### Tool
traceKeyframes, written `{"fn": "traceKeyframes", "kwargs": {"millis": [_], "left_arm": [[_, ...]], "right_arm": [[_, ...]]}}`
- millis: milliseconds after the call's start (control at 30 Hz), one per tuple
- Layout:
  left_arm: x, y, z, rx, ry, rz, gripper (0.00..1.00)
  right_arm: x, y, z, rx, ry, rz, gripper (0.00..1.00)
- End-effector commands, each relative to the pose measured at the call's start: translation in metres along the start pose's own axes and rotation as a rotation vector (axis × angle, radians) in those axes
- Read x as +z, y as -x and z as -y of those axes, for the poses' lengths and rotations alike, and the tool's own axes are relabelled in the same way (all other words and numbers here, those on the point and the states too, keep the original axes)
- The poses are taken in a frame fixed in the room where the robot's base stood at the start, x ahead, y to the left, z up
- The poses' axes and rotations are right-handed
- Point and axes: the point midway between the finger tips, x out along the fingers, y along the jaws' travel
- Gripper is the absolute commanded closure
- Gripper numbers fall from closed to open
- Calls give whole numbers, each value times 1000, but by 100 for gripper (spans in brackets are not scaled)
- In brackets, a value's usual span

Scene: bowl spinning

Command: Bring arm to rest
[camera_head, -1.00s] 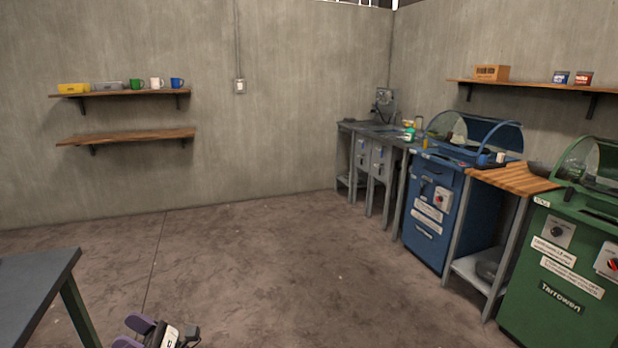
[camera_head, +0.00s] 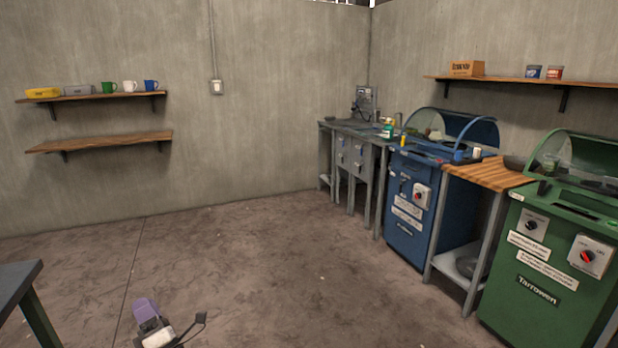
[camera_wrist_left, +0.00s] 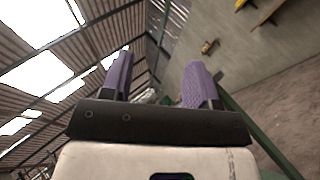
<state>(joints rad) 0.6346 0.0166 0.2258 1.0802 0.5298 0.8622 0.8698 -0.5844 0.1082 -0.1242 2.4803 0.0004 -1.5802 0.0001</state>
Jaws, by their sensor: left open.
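My left gripper (camera_head: 146,312) shows at the bottom of the head view, low in front of the bare floor, with purple fingers. In the left wrist view its two purple fingers (camera_wrist_left: 158,82) stand apart with nothing between them. The gripper is open and empty, and the wrist view looks up past it to the roof and a wall. My right gripper is in neither view.
A dark table (camera_head: 18,285) with green legs stands at lower left. A blue machine (camera_head: 420,205), a wood-topped stand (camera_head: 490,174) and a green machine (camera_head: 545,260) line the right wall. Wall shelves (camera_head: 100,143) hang at left. The middle floor (camera_head: 250,260) is clear.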

Motion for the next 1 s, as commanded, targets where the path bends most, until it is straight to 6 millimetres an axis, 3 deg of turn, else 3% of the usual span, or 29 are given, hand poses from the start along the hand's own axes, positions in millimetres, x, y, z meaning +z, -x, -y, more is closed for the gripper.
{"fn": "traceKeyframes", "kwargs": {"millis": [133,267,400,600,767,867,1000], "left_arm": [[35,-9,12,-151,-172,224,45],[65,-11,12,-239,-335,446,45],[93,-8,1,-289,-510,687,45],[114,4,-32,-304,-777,1015,45],[108,32,-63,-322,-1003,1272,45],[91,59,-85,-350,-1137,1433,45],[50,110,-127,-424,-1300,1650,45]], "right_arm": [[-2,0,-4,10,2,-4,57],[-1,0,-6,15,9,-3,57],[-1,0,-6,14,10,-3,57],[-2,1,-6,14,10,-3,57],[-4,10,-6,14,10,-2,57],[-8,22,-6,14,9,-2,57],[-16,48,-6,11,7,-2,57]]}}
